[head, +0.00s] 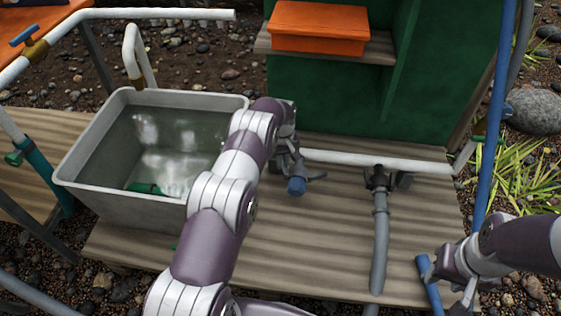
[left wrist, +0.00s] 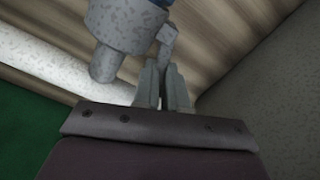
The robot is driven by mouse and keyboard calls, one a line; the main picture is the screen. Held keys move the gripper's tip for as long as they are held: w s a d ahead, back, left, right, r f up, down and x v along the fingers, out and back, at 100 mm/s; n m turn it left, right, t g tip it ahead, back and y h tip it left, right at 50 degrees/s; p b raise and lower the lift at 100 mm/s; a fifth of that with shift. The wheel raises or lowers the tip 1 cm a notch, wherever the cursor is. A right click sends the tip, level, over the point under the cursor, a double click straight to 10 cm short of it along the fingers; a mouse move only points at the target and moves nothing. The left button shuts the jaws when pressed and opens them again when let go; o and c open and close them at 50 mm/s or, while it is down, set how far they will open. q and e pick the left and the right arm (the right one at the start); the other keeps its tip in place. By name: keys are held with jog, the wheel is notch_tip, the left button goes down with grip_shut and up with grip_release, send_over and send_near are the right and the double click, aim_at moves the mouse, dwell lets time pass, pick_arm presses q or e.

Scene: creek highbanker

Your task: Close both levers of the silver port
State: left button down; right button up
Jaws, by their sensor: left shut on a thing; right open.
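The silver port is the speckled grey fitting (left wrist: 118,28) at the top of the left wrist view, with a stub lever (left wrist: 103,66) on its near side. Its blue end (head: 297,186) shows in the head view, below the left end of the white pipe. One lever (head: 316,176) sticks out to the right of it. My left gripper (left wrist: 163,72) is shut on the other grey lever (left wrist: 168,38), beside the port body. In the head view my left wrist hides most of the port. My right gripper (head: 448,280) is open at the lower right, beside a blue bar.
A grey tub of water (head: 75,172) stands at left. A white pipe (head: 400,162) runs right to a dark fitting (head: 378,178) with a grey hose (head: 380,250). The blue bar (head: 429,287) and an upright blue pole (head: 495,120) are at right. A green panel (head: 330,100) stands behind.

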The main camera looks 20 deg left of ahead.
pick_arm(q)
jog(key=shift+d, duration=0.1)
dwell(0.5)
jog(key=c, duration=1.2)
grip_release()
notch_tip(320, 180, up, 13)
jog(key=p, duration=0.7)
jog(key=shift+f, duration=0.2)
